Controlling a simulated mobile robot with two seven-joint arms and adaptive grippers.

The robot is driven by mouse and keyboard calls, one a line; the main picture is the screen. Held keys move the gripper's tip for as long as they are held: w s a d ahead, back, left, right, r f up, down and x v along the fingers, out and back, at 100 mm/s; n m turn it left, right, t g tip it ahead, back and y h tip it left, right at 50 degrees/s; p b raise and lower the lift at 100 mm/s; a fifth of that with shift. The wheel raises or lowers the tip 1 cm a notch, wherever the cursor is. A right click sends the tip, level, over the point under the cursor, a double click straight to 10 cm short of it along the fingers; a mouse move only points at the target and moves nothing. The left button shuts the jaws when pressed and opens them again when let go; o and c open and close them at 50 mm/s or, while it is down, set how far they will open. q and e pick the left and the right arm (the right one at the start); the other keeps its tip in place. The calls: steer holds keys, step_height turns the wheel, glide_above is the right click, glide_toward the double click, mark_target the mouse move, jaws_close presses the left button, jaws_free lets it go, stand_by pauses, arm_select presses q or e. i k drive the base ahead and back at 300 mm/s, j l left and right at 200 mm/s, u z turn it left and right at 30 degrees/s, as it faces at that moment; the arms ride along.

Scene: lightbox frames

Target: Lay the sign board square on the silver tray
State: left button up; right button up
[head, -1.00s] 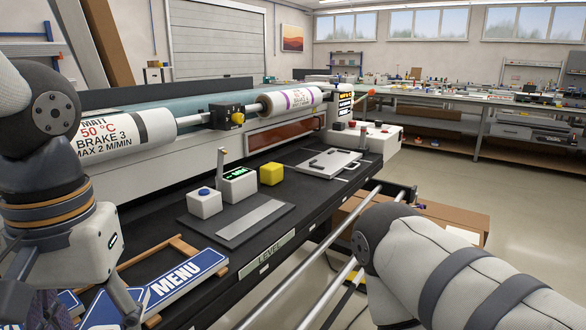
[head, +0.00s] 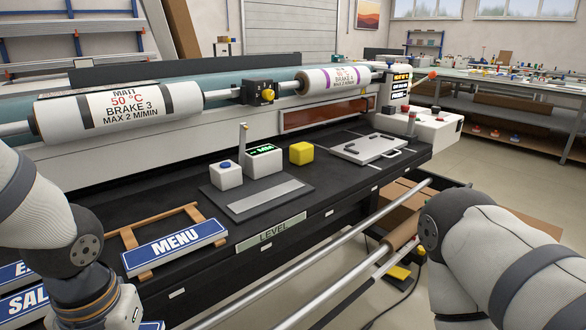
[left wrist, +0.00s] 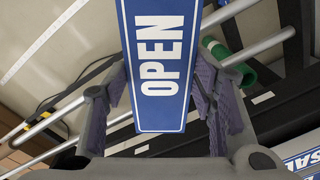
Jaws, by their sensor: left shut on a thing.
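A blue sign board with a white border and the word OPEN (left wrist: 159,60) is between the fingers of my left gripper (left wrist: 160,85) in the left wrist view. The fingers press along its two long edges. In the head view my left arm comes in at the lower left, and its gripper and the board are out of the picture. A flat silver tray (head: 352,154) with a handle lies on the black bench toward its far right end, with small dark bars on it. My right arm shows at the right edge; its gripper is out of view.
A MENU sign (head: 176,243) lies on a wooden rack (head: 128,238), with more blue signs at lower left. A grey plate (head: 262,201), a button box (head: 226,176), a display box (head: 262,160) and a yellow block (head: 301,153) stand between rack and tray. Rails run along the front.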

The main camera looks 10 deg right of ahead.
mark_target(372, 145)
steer(key=i+l, duration=0.15)
steer(key=l, duration=0.3)
steer(key=i+l+u, duration=0.1)
steer(key=l, duration=0.4)
steer(key=i+l+u, duration=0.1)
steer(key=i+l, duration=0.15)
steer(key=l, duration=0.2)
steer(key=i+l, duration=0.1)
steer(key=l, duration=0.4)
steer(key=i+l+u, duration=0.1)
steer(key=l, duration=0.4)
steer(key=i+l, duration=0.15)
steer(key=l, duration=0.35)
steer(key=i+l+u, duration=0.1)
steer(key=l, duration=0.4)
